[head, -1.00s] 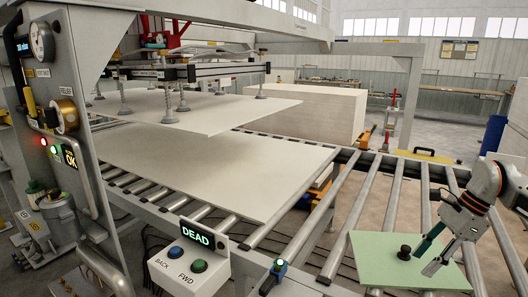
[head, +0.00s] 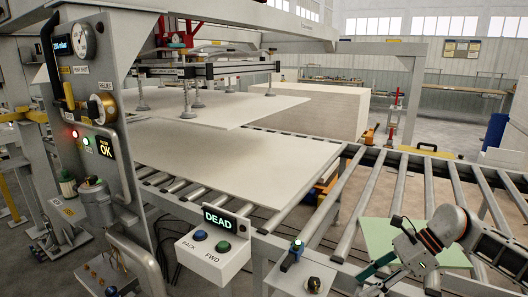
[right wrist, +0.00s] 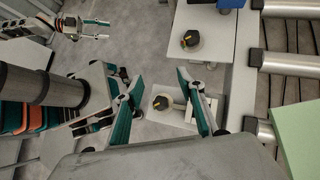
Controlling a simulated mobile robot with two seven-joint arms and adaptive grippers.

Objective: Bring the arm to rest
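My right gripper (head: 372,277) is at the lower right in the head view, in front of the green board (head: 374,236) on the rollers. In the right wrist view its two teal fingers (right wrist: 163,92) are spread, with nothing between them. A black rotary knob on a pale plate (right wrist: 175,120) shows beyond the gap, apart from the fingers. My left gripper is outside the head view; it shows at the upper left of the right wrist view (right wrist: 107,29), fingers apart and empty.
The roller conveyor (head: 345,205) fills the middle and right. A suction gantry (head: 215,70) holds a pale panel (head: 215,108) above another (head: 220,150). A control box (head: 213,248) reading DEAD and a knob (head: 313,284) stand along the front edge. The green board also shows in the wrist view (right wrist: 300,135).

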